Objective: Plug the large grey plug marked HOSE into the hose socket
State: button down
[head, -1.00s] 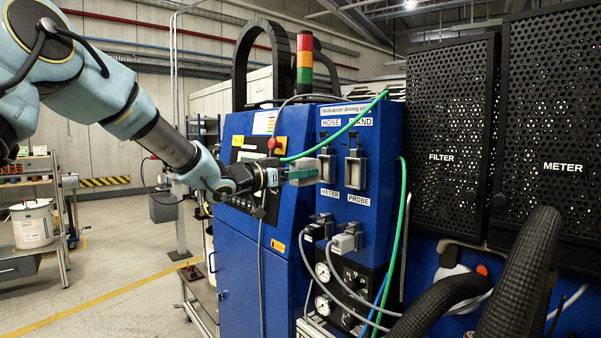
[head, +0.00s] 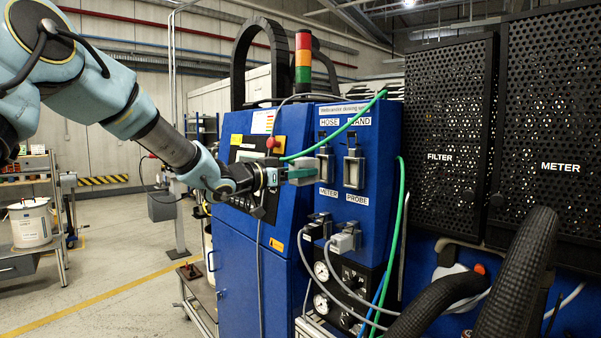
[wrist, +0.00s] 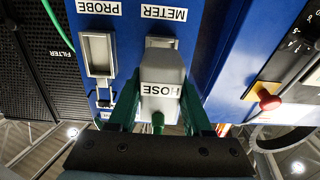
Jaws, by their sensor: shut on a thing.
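The grey plug marked HOSE (wrist: 162,85) is between the green fingers of my gripper (wrist: 160,118), which is shut on it. The wrist view is upside down. In it, the plug's front overlaps the hose socket (wrist: 160,42), and a strip of the socket plate shows past it. In the head view my gripper (head: 300,174) is level with the hose socket (head: 326,164), under the HOSE label on the blue cabinet. The plug appears lined up at the socket mouth. How deep it sits is hidden. A green hose (head: 340,135) runs from near the plug up to the right.
The empty wand socket (head: 353,172) is just right of the hose socket. Below, the meter (head: 318,228) and probe (head: 345,240) sockets hold plugs with grey cables. A red knob (wrist: 268,98) stands on the control panel beside my gripper. Black corrugated hoses (head: 520,270) fill the lower right.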

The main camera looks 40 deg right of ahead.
jog(key=shift+s+d+p, duration=0.15)
jog(key=shift+d+p, duration=0.45)
jog(key=shift+d, duration=1.3)
dwell(1.4)
jog(key=shift+c, duration=1.2)
grip_release()
jog(key=a, duration=0.9)
jog(key=shift+w, duration=0.3)
